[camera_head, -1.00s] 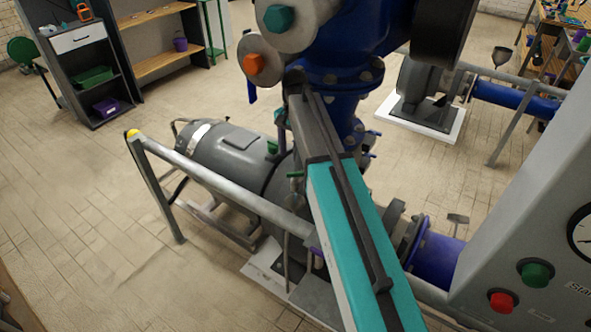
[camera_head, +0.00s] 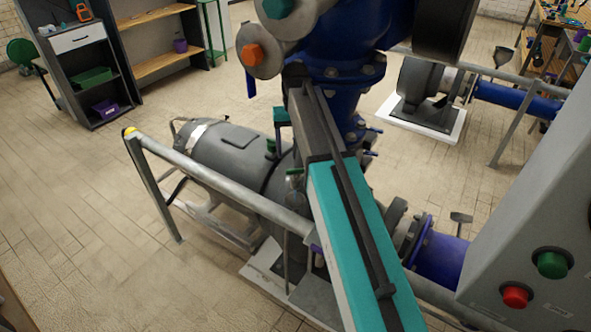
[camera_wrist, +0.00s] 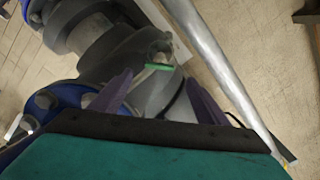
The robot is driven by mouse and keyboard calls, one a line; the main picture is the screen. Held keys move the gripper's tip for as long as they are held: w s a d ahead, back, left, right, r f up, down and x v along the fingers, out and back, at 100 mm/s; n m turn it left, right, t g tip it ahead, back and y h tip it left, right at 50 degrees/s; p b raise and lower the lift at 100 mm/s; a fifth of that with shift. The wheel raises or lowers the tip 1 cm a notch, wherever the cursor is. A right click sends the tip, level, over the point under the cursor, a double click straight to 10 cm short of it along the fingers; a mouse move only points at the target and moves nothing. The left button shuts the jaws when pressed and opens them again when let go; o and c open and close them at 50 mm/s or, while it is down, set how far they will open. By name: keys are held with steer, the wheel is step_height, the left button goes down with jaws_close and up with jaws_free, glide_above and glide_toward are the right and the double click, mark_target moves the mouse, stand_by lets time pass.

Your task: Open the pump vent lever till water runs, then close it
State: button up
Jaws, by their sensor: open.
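The pump vent lever (camera_wrist: 158,67) shows in the wrist view as a small green handle on a short metal stem at the grey pump casing (camera_wrist: 150,95). In the head view a green handle (camera_head: 293,172) shows just left of my arm. My gripper (camera_wrist: 159,77) is open, with its two purple fingers spread apart. In the picture the lever lies between and slightly beyond the fingertips; I cannot tell the gap in depth, and nothing is held. The head view mostly hides the gripper behind my arm. No running water is visible.
A metal guard rail (camera_head: 215,180) runs in front of the grey motor (camera_head: 225,150) and past the pump; it shows close to the right finger in the wrist view (camera_wrist: 225,75). Blue pipework (camera_head: 350,55) rises behind my arm. A control panel (camera_head: 530,220) stands at right. Floor at left is clear.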

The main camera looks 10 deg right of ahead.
mark_target(295, 173)
steer(key=shift+f, duration=0.2)
stand_by(0.4)
steer(key=shift+f+p, duration=0.6)
steer(key=shift+f, duration=3.1)
steer(key=c, duration=1)
